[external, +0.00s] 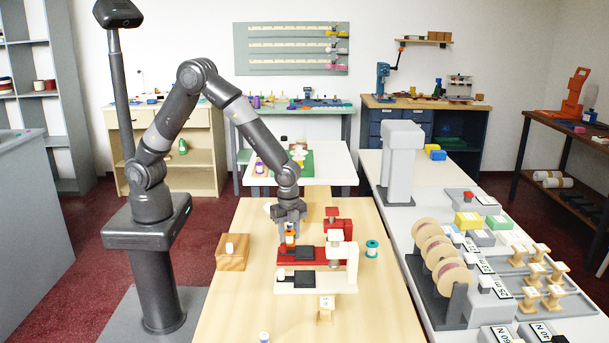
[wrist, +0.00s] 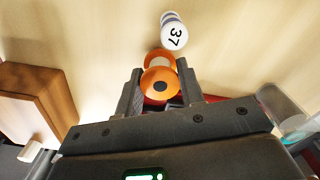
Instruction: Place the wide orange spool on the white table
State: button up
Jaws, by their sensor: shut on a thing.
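I cannot tell whether the spool touches the surface below. The white table (external: 338,170) stands beyond the wooden counter, with a green mat (external: 308,172) and several small items on it.
A red press (external: 300,256) and a white press (external: 325,284) stand beside my gripper. The white table's right side looks clear.

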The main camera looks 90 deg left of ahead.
jog(key=o, duration=1)
jog(key=shift+f, duration=0.1)
jog(key=shift+o, duration=0.2)
notch_tip(320, 180, up, 11)
notch_tip(320, 180, up, 10)
jog(key=n+t, duration=0.1)
jog(key=n, duration=0.2)
send_over(289, 231)
jog(key=s+a, duration=0.5)
jog(key=s, duration=0.1)
jog(key=s+a+r+n+t, duration=0.1)
jog(key=s+a+r+n, duration=0.1)
jog(key=s, duration=0.5)
jog(key=s+a+r+n+t, duration=0.2)
jog(key=s+a+r+n, duration=0.1)
jog(key=s, duration=0.4)
jog(key=s+a+r+n+t, duration=0.1)
jog(key=s+a+r+n, duration=0.1)
jog(key=s+a+n, duration=0.2)
jog(key=s, duration=0.3)
jog(key=shift+a+r+t, duration=0.15)
jog(key=shift+a+t, duration=0.15)
jog(key=shift+a, duration=0.05)
jog(key=shift+s+a+n, duration=0.1)
jog(key=shift+s+n, duration=0.15)
jog(key=shift+n, duration=0.05)
jog(key=shift+c, duration=1.1)
